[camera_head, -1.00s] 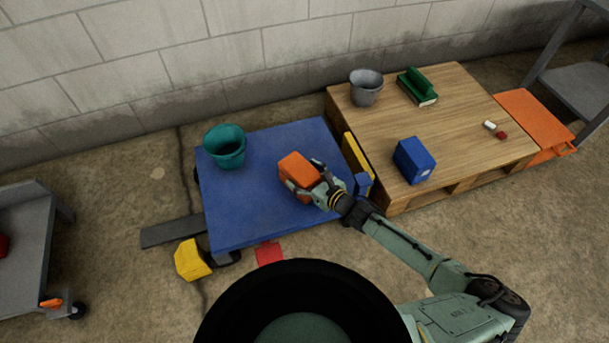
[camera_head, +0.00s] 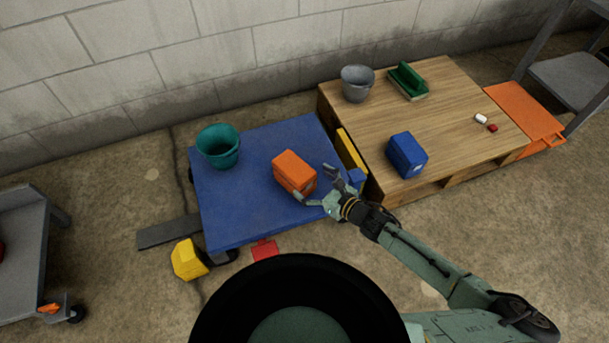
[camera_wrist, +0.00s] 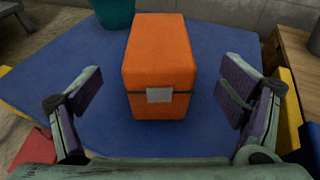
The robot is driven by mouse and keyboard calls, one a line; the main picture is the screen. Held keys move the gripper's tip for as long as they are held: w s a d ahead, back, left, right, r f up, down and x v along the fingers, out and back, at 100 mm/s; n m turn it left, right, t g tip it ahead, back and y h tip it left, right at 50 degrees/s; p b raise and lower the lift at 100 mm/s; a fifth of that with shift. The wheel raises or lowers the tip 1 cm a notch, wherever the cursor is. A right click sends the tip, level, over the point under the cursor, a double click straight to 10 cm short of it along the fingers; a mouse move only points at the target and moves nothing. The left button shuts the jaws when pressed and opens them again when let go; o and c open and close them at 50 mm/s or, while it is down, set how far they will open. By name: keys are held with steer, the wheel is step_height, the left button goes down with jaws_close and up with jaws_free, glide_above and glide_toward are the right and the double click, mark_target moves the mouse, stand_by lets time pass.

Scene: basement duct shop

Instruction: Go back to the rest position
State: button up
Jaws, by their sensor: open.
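My gripper (camera_head: 318,186) is open and empty over the right part of the blue platform (camera_head: 240,200). An orange box (camera_head: 294,172) stands on the platform just ahead of the fingertips, apart from them. In the wrist view the orange box (camera_wrist: 160,65) is between and beyond the two spread fingers, with a pale label on its near side. The fingers of my gripper (camera_wrist: 162,100) touch nothing there.
A teal bucket (camera_head: 218,147) stands on the platform's far left. To the right is a wooden pallet (camera_head: 440,120) with a grey bucket (camera_head: 357,83), a blue box (camera_head: 407,155) and green items (camera_head: 408,80). A yellow block (camera_head: 187,260) lies on the floor at left.

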steer(key=shift+s+d+r, duration=0.1)
steer(key=shift+s+d, duration=0.15)
steer(key=shift+s, duration=0.1)
stand_by(0.3)
